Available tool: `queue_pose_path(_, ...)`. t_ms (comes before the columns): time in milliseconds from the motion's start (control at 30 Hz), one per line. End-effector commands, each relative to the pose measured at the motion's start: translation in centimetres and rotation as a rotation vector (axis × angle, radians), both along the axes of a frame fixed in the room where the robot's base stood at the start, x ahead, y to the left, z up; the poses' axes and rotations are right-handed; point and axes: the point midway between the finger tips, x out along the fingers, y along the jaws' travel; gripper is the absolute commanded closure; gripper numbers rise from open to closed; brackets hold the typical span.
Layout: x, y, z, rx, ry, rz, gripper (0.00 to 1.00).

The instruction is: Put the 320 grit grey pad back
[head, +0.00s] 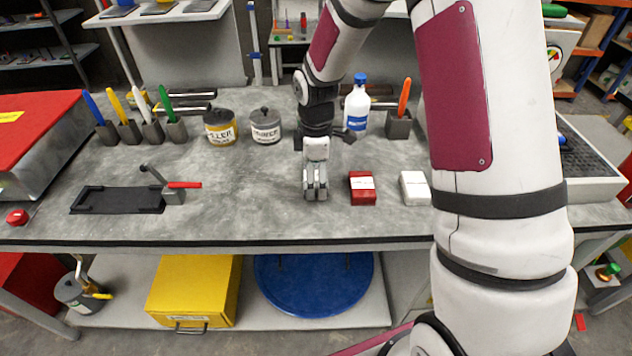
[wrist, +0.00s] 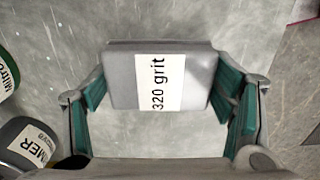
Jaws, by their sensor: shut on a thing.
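The grey pad (wrist: 195,80) with a white "320 grit" label lies between the green-lined fingers of my gripper (wrist: 165,105) in the wrist view. The gripper is shut on it, with a finger at each of its ends. In the head view my gripper (head: 315,196) points down over the middle of the bench, left of the red pad (head: 362,188) and the white pad (head: 414,188). The grey pad is hidden there by the gripper. I cannot tell whether it touches the bench.
Two tins, yellow-labelled (head: 220,128) and grey (head: 266,126), stand behind left. A white bottle (head: 356,105) stands behind right. The bench (head: 250,205) is bare between clamp and gripper.

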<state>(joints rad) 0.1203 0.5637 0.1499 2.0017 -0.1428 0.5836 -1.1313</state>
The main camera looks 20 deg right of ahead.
Motion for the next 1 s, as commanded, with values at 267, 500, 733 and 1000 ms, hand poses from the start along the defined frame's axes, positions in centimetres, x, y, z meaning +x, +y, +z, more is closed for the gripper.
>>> queue_pose_path(267, 0.0, 0.0, -2.2, -0.001, -0.002, 0.0, 0.5)
queue_pose_path(500, 0.0, 0.0, -2.5, 0.0, -0.001, 0.0, 0.5)
queue_pose_path(733, 0.0, 0.0, -2.5, 0.0, -0.001, 0.0, 0.04)
queue_pose_path(1000, 0.0, 0.0, -2.3, 0.0, -0.001, 0.0, 0.04)
